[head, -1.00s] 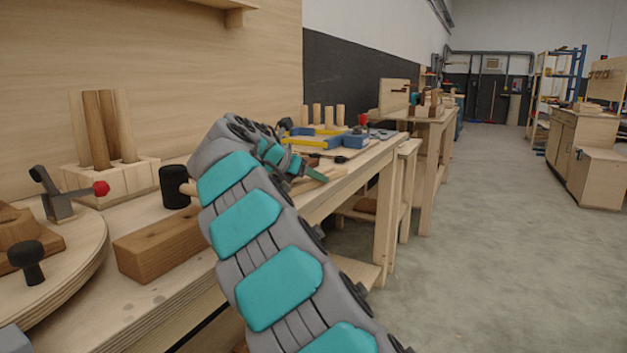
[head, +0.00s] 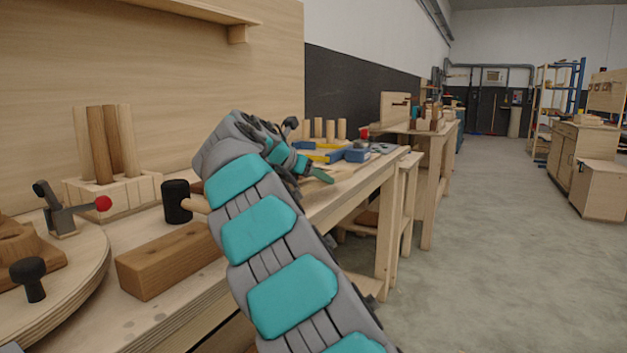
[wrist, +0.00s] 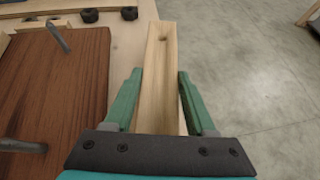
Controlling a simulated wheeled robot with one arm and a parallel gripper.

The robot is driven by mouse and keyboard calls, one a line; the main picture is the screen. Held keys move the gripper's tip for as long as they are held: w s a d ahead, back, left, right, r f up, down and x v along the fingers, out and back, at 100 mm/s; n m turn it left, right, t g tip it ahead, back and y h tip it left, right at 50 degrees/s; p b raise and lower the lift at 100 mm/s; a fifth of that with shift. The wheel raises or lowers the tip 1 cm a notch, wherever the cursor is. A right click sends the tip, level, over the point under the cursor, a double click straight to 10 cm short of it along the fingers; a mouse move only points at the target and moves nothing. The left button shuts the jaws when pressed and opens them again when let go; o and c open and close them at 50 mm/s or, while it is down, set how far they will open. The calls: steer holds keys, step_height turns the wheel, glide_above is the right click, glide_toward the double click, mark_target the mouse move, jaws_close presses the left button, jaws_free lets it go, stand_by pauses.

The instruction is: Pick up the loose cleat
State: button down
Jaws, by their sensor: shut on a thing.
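The cleat is a pale wooden bar (wrist: 162,60) with a small hole near its far end. In the wrist view it lies lengthwise between the two green fingers of my gripper (wrist: 160,95). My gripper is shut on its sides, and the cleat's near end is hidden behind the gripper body. In the head view my gripper (head: 318,174) is at the far part of the bench, near its front edge. The cleat is mostly hidden there by my arm and hard to make out.
A brown board (wrist: 55,95) with metal pegs lies left of the cleat. The workbench (head: 375,172) edge runs close by, with open floor (head: 480,250) to the right.

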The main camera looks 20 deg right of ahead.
steer(key=s+d+r, duration=0.1)
steer(key=s+d, duration=0.8)
steer(key=s, duration=0.2)
steer(key=shift+s+d+r+b, duration=0.2)
steer(key=shift+s+r+b, duration=0.05)
steer(key=shift+s+b, duration=0.1)
